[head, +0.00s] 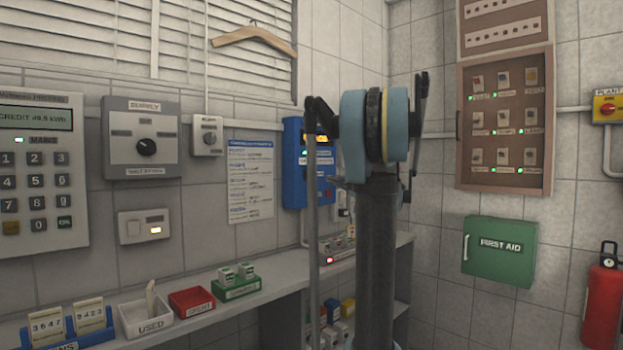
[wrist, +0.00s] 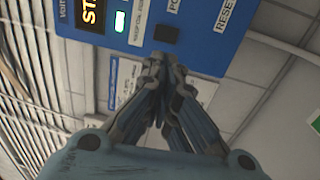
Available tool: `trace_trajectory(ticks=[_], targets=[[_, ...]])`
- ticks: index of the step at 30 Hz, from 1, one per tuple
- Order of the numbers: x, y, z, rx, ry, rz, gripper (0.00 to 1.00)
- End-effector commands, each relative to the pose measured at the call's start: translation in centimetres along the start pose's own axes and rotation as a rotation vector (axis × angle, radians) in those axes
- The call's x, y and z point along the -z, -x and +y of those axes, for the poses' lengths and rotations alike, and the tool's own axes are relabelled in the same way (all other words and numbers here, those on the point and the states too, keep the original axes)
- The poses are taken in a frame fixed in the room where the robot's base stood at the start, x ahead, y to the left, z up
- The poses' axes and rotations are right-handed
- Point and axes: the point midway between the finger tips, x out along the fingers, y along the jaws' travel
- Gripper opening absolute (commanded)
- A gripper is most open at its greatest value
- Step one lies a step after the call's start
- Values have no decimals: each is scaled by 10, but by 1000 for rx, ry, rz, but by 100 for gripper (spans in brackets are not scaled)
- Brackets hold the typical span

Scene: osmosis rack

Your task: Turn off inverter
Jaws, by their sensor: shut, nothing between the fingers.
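The inverter, a blue wall box (head: 292,190), is at the centre of the head view, with its right part hidden behind my arm. In the wrist view the blue box (wrist: 205,50) shows turned on its side. It has an amber display (wrist: 91,15) with letters starting "STA", a lit green lamp (wrist: 120,21), a black rocker or button (wrist: 166,33), and printed words including "RESET". My gripper (wrist: 163,62) is shut and empty, its tips just below the black button in the picture; whether they touch the panel I cannot tell.
A grey supply switch box (head: 141,160) and a keypad meter (head: 40,220) hang to the left. Below is a shelf (head: 230,300) with small trays. A brown breaker panel (head: 540,170), a green first aid box (head: 500,250) and a red extinguisher (head: 603,305) are at right.

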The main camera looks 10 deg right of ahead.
Motion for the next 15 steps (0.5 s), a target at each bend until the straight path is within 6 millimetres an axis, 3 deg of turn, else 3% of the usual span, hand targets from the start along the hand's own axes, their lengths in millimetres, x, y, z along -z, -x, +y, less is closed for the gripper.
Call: trace_trajectory(ticks=[8,15], targets=[[1,-14,0,-1,-1,2,0],[1,-53,1,-1,-1,3,0]])
